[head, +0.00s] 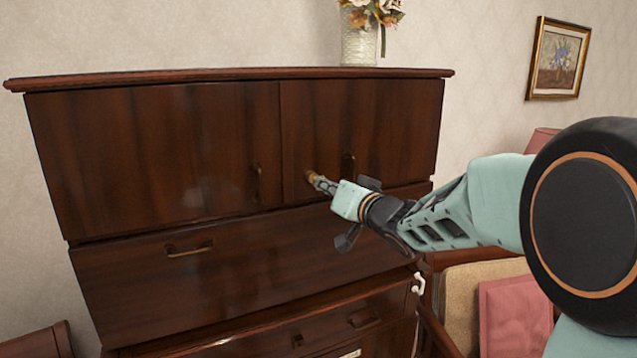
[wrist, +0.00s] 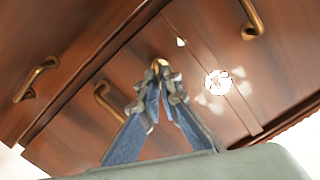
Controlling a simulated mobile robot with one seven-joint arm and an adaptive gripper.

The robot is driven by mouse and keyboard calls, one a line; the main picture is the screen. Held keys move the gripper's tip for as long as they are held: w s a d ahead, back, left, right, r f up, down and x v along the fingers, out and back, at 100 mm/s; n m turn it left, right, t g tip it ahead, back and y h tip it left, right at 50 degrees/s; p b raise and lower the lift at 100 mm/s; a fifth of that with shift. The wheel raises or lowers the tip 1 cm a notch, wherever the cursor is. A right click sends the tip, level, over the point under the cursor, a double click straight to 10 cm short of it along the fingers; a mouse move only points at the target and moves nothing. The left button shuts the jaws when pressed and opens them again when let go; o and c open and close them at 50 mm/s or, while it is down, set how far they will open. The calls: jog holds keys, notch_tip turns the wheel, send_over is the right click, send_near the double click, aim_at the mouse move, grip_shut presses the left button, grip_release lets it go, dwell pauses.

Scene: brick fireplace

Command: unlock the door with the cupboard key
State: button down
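The dark wooden cupboard (head: 180,150) has two upper doors, and both look shut. My gripper (head: 322,184) is in front of the right door (head: 395,125), near its inner edge. In the wrist view my gripper's fingers (wrist: 158,85) are closed together around a small brass piece, which looks like the key (wrist: 156,64). The brass tip also shows at the gripper's end in the head view (head: 311,176). It points at the door face; I cannot tell whether it touches or enters a lock. No keyhole is clearly visible. The right door's handle (head: 348,164) is just right of the fingertips.
The left door handle (head: 257,182) is left of my gripper. A wide drawer with a brass handle (head: 189,248) lies below the doors. A vase of flowers (head: 360,42) stands on top. A pink-cushioned chair (head: 515,315) is at lower right, under my arm.

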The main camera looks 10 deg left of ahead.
jog(key=shift+m, duration=1.1)
jog(key=shift+m, duration=1.2)
jog(key=shift+y, duration=0.3)
jog(key=shift+m, duration=1.2)
